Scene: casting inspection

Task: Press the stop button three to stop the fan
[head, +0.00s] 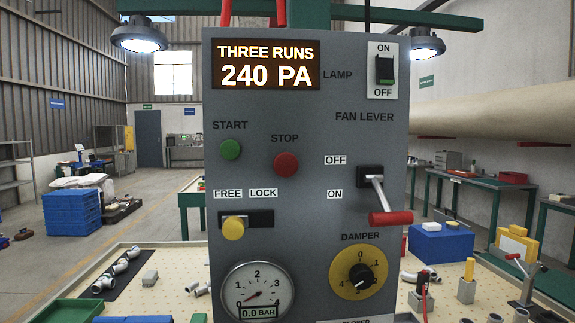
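The red stop button (286,164) is under the label STOP on the grey control panel (260,110), which stands upright in front of me. The green start button (230,150) is to its left. The display (266,64) reads "THREE RUNS 240 PA". The fan lever (391,216) has a red handle and hangs down toward the right, beside the ON label. Neither of my grippers shows in the head view, and nothing touches the panel's buttons.
The panel also has a lamp switch (385,70), a yellow slide knob (233,229) under FREE, a gauge (258,292) reading 0.0 BAR and a yellow damper dial (361,272). Pale pegboard tabletop with pipe parts (118,268) lies behind. The space before the buttons looks clear.

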